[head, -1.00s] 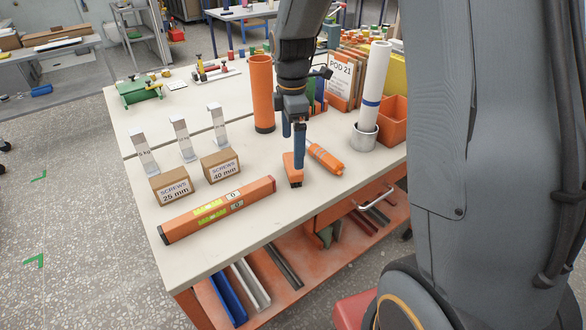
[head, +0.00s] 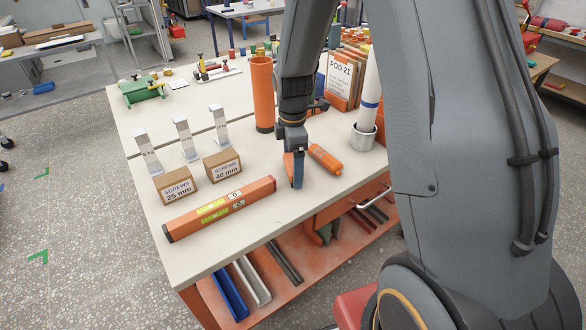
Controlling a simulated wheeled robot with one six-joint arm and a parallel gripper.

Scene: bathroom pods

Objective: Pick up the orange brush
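The orange brush (head: 288,164) is on the bench top at its near middle. Only a narrow orange strip of it shows, just left of my gripper's front finger; the rest is hidden behind that finger. My gripper (head: 297,186) points down at the brush, its fingertip close to the bench surface. One dark blue finger shows clearly; the other is hidden. I cannot tell whether the fingers touch the brush or have shut on it.
An orange cylinder (head: 325,159) lies just right of my gripper. A tall orange tube (head: 262,95) stands behind left, and a metal cup (head: 363,137) holding a white roll stands right. Screw boxes (head: 222,165) and an orange level (head: 220,210) lie left. The bench's front strip is clear.

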